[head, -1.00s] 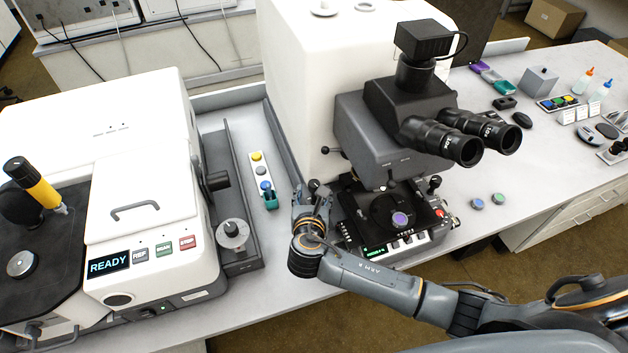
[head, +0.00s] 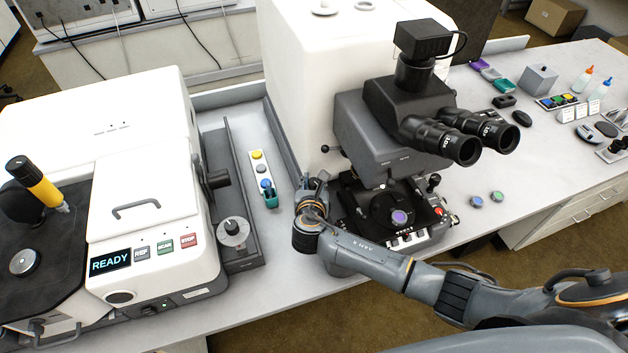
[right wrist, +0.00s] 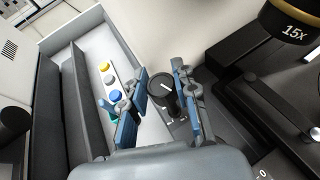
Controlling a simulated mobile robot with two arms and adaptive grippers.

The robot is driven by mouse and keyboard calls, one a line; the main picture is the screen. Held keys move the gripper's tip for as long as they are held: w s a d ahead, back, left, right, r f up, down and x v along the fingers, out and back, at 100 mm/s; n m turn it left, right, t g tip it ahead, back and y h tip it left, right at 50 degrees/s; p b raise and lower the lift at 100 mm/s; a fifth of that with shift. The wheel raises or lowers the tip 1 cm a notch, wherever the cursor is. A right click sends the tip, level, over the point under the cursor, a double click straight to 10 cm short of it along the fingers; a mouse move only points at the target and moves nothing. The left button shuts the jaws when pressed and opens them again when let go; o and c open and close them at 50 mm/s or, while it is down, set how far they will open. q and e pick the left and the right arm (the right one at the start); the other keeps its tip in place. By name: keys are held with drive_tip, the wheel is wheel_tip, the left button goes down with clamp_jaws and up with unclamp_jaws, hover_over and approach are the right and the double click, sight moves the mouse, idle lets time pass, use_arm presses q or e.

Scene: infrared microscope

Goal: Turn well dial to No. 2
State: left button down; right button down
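A round black dial (right wrist: 163,88) with a white pointer line shows in the right wrist view. Its pointer slants toward the upper left, and small white marks lie below it, too small to read. My right gripper (right wrist: 160,82) is open, with one finger on each side of the dial. I cannot tell whether either finger touches it. In the head view my right gripper (head: 313,187) is at the left side of the microscope stage (head: 402,212) and hides the dial. My left gripper is not in view.
The microscope's body (head: 310,90) and eyepieces (head: 468,140) rise close beside my right gripper. A strip with coloured buttons (head: 262,178) lies to the left. A white instrument (head: 150,180) with a READY display stands further left. Two small discs (head: 476,201) lie right of the stage.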

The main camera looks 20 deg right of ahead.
drive_tip(key=shift+a+m+h, duration=0.1)
drive_tip(key=shift+m+h, duration=0.3)
drive_tip(key=shift+m+g+h, duration=0.6)
drive_tip(key=shift+h, duration=0.1)
drive_tip(key=shift+m+g+h, duration=0.6)
drive_tip(key=shift+m+h, duration=0.2)
drive_tip(key=shift+m, duration=0.1)
drive_tip(key=m+g+h+b, duration=0.2)
drive_tip(key=shift+w+f+m, duration=0.1)
drive_tip(key=shift+f+m, duration=0.05)
drive_tip(key=shift+m, duration=0.25)
drive_tip(key=m+g+h+b, duration=0.1)
drive_tip(key=m+g+b, duration=0.2)
drive_tip(key=g+b, duration=0.1)
drive_tip(key=m+g+h+b, duration=0.2)
drive_tip(key=m+g+b, duration=0.2)
drive_tip(key=b, duration=0.3)
drive_tip(key=shift+f, duration=0.1)
drive_tip(key=shift+r+m+g+b, duration=0.2)
drive_tip(key=shift+m+g+b, duration=0.55)
drive_tip(key=shift+b, duration=0.7)
drive_tip(key=c, duration=1)
unclamp_jaws()
drive_tip(key=shift+r, duration=0.1)
